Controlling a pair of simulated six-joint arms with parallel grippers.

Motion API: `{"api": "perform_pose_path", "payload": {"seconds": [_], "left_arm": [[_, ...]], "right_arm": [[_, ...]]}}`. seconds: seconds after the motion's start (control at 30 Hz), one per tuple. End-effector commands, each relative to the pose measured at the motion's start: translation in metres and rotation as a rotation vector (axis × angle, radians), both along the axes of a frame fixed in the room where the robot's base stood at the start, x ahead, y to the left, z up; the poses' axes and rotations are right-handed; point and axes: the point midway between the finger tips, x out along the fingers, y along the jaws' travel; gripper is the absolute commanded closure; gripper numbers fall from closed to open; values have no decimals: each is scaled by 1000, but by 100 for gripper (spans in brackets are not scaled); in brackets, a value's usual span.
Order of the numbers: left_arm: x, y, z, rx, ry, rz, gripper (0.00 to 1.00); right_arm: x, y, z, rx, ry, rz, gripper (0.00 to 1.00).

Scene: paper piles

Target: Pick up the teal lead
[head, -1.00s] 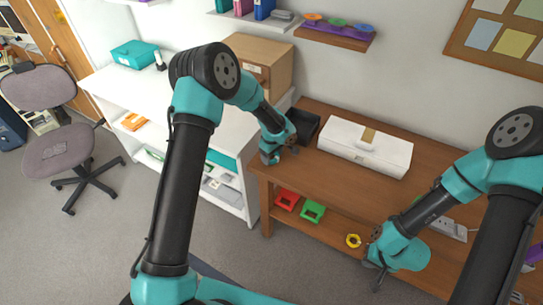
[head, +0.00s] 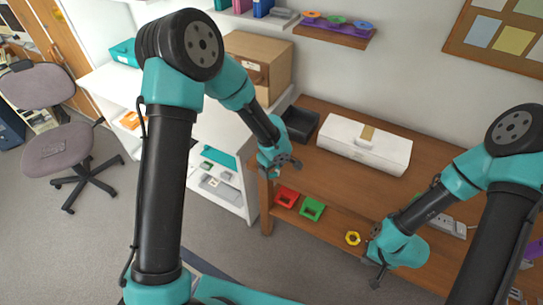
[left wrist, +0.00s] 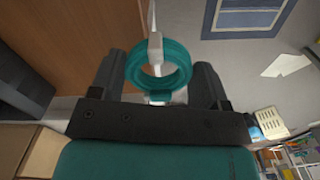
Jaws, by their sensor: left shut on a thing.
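The teal lead (left wrist: 181,62) is a coiled ring with white plug-like parts, seen in the left wrist view between the fingers of my left gripper (left wrist: 158,72). The left gripper is shut on it. In the head view my left gripper (head: 287,163) is off the left front edge of the wooden desk; the lead cannot be made out there. My right gripper (head: 379,281) points down in front of the desk at the right, and I cannot tell whether its fingers are open.
On the desk (head: 440,167) are a black tray (head: 299,124), a long white box (head: 365,145) and a power strip (head: 447,224). The lower shelf has a red holder (head: 287,197), a green holder (head: 312,209) and a yellow ring (head: 353,238). White shelving (head: 232,196) stands left.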

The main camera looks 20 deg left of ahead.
Motion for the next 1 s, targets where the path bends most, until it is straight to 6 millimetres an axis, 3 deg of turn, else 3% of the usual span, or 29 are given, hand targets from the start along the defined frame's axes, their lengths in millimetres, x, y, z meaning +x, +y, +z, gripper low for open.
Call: {"api": "perform_pose_path", "payload": {"seconds": [0.1, 0.33, 1.0], "left_arm": [[-23, -6, 3, 0, 1, -3, 55], [-44, -12, 4, 1, 0, -1, 55], [-47, -13, 4, 1, 0, -3, 55]], "right_arm": [[0, 0, 0, 0, 0, 0, 100], [0, 0, 0, 0, 0, 0, 100], [0, 0, 0, 0, 0, 0, 100]]}}
